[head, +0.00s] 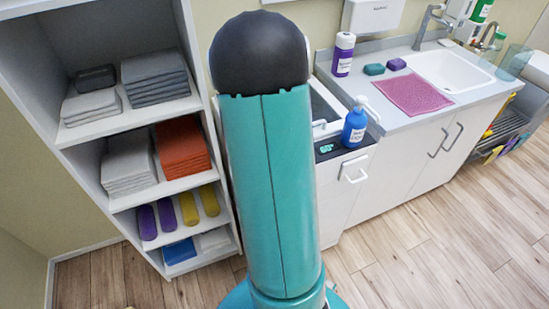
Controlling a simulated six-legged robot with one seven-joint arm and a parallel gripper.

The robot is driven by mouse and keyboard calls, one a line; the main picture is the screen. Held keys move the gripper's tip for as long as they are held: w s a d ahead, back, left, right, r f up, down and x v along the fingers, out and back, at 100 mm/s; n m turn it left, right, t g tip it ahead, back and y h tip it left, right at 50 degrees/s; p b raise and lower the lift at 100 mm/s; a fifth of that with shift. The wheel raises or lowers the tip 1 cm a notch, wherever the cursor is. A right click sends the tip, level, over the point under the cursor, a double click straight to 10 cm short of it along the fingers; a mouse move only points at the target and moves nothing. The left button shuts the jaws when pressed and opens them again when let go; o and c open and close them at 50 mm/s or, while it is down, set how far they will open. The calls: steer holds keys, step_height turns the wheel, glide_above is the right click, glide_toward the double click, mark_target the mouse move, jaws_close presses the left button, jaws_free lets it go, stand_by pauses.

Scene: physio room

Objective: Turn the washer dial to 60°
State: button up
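A white unit that appears to be the washer (338,200) stands left of the sink cabinet, partly hidden behind my teal arm. Its top has a dark strip with a small teal display or marking (326,148), and a white handle-like part (355,174) sticks out of its front. I cannot make out the dial or its setting. A blue pump bottle (355,128) stands at the right of the dark strip. My gripper is not in view.
An open shelf (98,134) with folded towels and rolls stands at the left. The sink counter (405,112) at the right holds a purple-labelled bottle (343,55), a pink mat (413,94) and small blocks. Wooden floor (430,250) is clear at the lower right.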

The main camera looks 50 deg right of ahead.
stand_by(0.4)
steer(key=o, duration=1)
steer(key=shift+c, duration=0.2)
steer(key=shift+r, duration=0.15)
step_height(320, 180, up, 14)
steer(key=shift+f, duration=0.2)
